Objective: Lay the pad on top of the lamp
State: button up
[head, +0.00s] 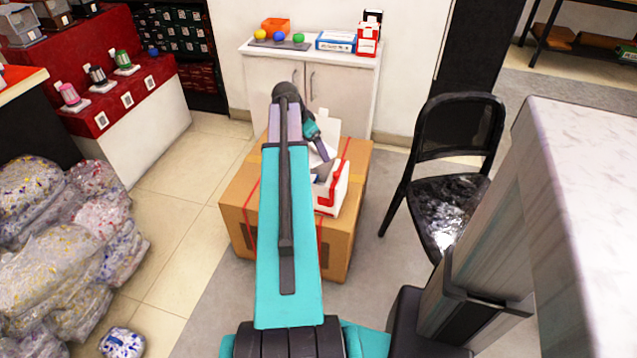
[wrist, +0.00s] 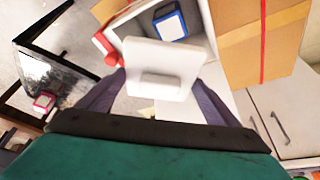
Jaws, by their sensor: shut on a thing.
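My gripper (wrist: 160,83) is shut on a white, square, flat piece with a raised block on its face, which I take for the pad (wrist: 172,58). A finger stands on each side of it. In the head view my gripper (head: 321,150) is over the cardboard box, mostly behind my arm, and the held piece is hard to make out. Beyond the pad in the wrist view, a blue-and-white item (wrist: 170,24) sits inside an open white box. I cannot tell which thing is the lamp.
The open white-and-red box (head: 329,190) stands on a large cardboard box (head: 345,225). A white cabinet (head: 345,85) behind carries small items, including a blue-and-white box (head: 336,41). A black chair (head: 450,190) stands to the right. Plastic bags (head: 60,240) lie at left.

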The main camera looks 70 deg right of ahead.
jog(key=shift+f+b, duration=0.3)
jog(key=shift+f, duration=0.5)
jog(key=o, duration=0.9)
jog(key=shift+r, duration=0.15)
jog(key=p+v, duration=0.1)
jog(key=v, duration=1.2)
jog(key=shift+a+r, duration=0.15)
jog(key=shift+r, duration=0.15)
jog(key=shift+w, duration=0.15)
